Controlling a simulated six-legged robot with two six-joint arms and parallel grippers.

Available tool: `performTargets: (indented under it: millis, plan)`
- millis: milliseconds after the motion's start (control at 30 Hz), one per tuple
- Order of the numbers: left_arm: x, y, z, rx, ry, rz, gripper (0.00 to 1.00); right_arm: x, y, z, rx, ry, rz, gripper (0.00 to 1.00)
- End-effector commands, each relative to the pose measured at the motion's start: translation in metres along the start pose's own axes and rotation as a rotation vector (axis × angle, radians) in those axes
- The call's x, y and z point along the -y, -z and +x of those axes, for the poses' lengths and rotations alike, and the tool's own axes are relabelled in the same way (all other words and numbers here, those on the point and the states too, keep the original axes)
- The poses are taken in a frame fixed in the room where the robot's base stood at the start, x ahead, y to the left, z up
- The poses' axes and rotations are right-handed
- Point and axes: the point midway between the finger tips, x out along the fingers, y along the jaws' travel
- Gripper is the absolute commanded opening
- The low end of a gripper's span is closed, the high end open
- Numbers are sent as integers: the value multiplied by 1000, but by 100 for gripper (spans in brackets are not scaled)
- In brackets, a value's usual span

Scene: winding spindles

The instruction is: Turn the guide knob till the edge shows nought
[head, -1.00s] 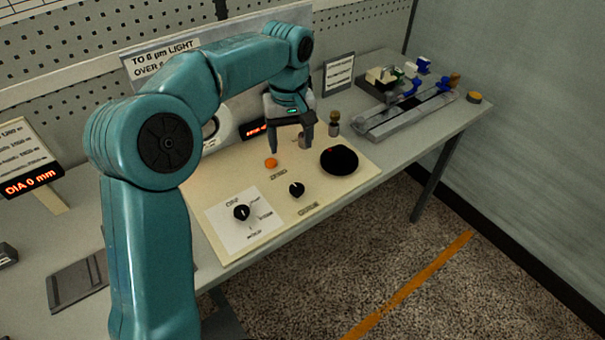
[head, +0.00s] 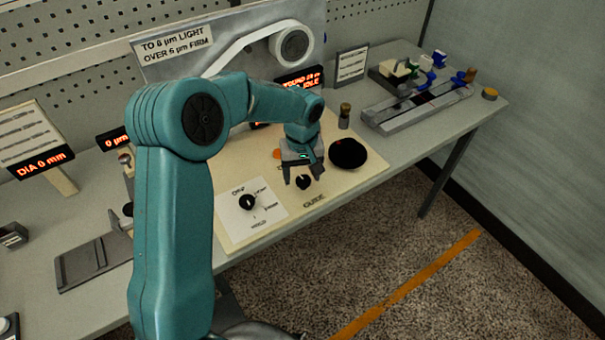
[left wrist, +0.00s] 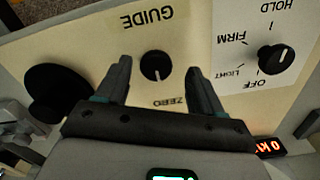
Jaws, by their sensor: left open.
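The guide knob (head: 303,182) is a small black knob with a white pointer line, on the cream panel (head: 232,233) above the word GUIDE. In the left wrist view the guide knob (left wrist: 155,65) lies between and beyond the two fingertips. My left gripper (head: 303,178) is open just above the knob; its fingers (left wrist: 158,72) do not appear to touch it. The left display, partly hidden by my arm, reads 0 µm (head: 112,139). My right gripper is not in view.
A black selector knob (head: 248,202) marked OFF, LIGHT, FIRM and HOLD sits to the left on a white plate. A large black disc (head: 347,153) is close on the right. An orange button (head: 277,153) is behind. A tape roll (head: 293,44) hangs at the back.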

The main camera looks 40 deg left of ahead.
Motion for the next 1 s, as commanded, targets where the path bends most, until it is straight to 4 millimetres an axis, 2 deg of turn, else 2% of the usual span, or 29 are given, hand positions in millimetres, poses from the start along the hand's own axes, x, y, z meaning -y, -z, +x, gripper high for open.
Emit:
performTargets:
  millis: [133, 433, 600, 1000]
  plan:
    - [-1, 1, 12, 1, 1, 0, 67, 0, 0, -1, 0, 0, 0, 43]
    - [-2, 2, 15, 0, -1, 0, 67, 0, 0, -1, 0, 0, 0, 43]
    - [-2, 2, 14, 0, 0, 0, 12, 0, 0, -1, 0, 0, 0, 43]
    - [-2, 2, 15, -1, 0, 5, 12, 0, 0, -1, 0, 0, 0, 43]
